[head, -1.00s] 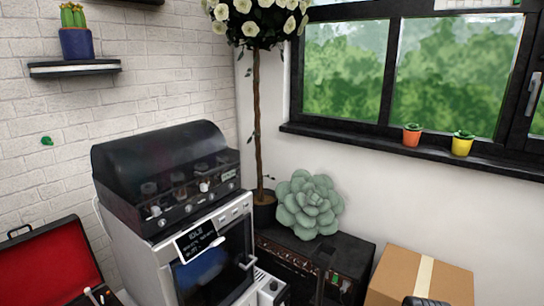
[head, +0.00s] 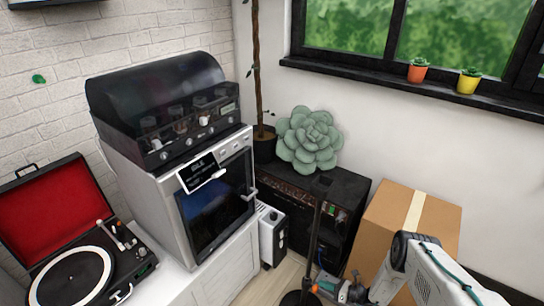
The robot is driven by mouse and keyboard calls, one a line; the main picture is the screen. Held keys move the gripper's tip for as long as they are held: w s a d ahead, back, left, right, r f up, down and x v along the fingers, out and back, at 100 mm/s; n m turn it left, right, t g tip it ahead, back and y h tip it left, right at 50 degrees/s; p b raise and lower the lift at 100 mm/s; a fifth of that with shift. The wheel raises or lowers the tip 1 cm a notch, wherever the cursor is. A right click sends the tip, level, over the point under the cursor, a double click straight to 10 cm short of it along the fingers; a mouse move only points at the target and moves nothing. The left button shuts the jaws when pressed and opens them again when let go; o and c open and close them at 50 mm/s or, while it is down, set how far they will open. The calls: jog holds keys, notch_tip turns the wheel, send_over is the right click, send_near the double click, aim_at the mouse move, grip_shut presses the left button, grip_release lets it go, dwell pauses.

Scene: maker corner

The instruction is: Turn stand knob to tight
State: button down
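A thin dark stand pole (head: 314,235) rises in front of the black cabinet in the head view, with a round dark base (head: 293,298) at the bottom edge. My white arm comes in from the lower right, and my gripper (head: 328,287) is low beside the lower part of the pole. A small orange spot shows right by the pole at the gripper's end; I cannot tell whether it is the stand knob or part of the gripper. The fingers are too small to tell whether they are open, shut or touching the stand.
A cardboard box (head: 391,224) stands behind my arm. The black cabinet (head: 345,203) with a green succulent (head: 309,140) is behind the pole. A white oven (head: 214,200) and a red-lidded record player (head: 75,280) are at left. Little floor shows.

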jog(key=shift+f, duration=0.1)
dwell(0.6)
jog(key=f+v, duration=0.1)
jog(key=v, duration=0.5)
dwell(0.4)
jog(key=shift+d+r, duration=0.1)
jog(key=w+a+r, duration=0.1)
jog(key=a, duration=0.5)
jog(key=shift+a, duration=0.25)
jog(key=shift+w+r, duration=0.1)
dwell(0.4)
